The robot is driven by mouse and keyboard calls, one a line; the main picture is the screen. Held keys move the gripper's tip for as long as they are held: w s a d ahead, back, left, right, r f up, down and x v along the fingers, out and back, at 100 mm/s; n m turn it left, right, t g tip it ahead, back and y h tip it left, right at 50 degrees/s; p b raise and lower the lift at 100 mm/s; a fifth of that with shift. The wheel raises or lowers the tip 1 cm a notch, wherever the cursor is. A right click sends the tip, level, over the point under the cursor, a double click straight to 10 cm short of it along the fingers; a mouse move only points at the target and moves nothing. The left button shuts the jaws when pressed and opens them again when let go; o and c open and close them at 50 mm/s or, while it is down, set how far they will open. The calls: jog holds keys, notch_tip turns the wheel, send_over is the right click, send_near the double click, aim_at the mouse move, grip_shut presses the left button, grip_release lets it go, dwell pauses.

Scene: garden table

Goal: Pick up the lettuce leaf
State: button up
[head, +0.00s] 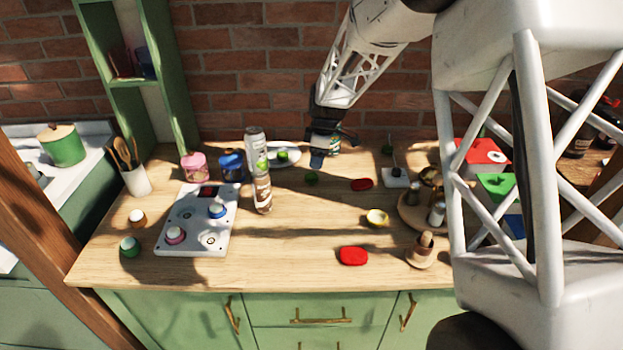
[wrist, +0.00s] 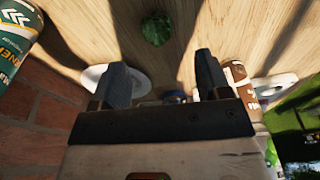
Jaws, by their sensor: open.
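The lettuce leaf (wrist: 157,29) is a small, crumpled, dark green piece lying on the wooden tabletop. In the wrist view it is at the top centre, past the fingertips and roughly in line with the gap between them. In the head view, a small green piece that looks like the same leaf (head: 311,178) lies just in front of my gripper (head: 318,160). My gripper also shows in the wrist view (wrist: 161,62), with its two dark fingers apart and nothing between them. The leaf is apart from the fingers.
A white plate (head: 295,162) with a green item lies left of my gripper. Tall cans (head: 262,190) stand front-left. A green-labelled can (wrist: 14,40) is close in the wrist view. The brick wall is behind.

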aim_at(312, 175)
jog(key=shift+w+a+f, duration=0.2)
jog(key=shift+w+f, duration=0.15)
jog(key=shift+f, duration=0.1)
jog(key=shift+a+f, duration=0.2)
jog(key=shift+f, duration=1.05)
jog(key=shift+a+f, duration=0.25)
jog(key=shift+f, duration=1.05)
jog(key=shift+a+f, duration=0.25)
jog(key=shift+f, duration=1.05)
jog(key=c, duration=1)
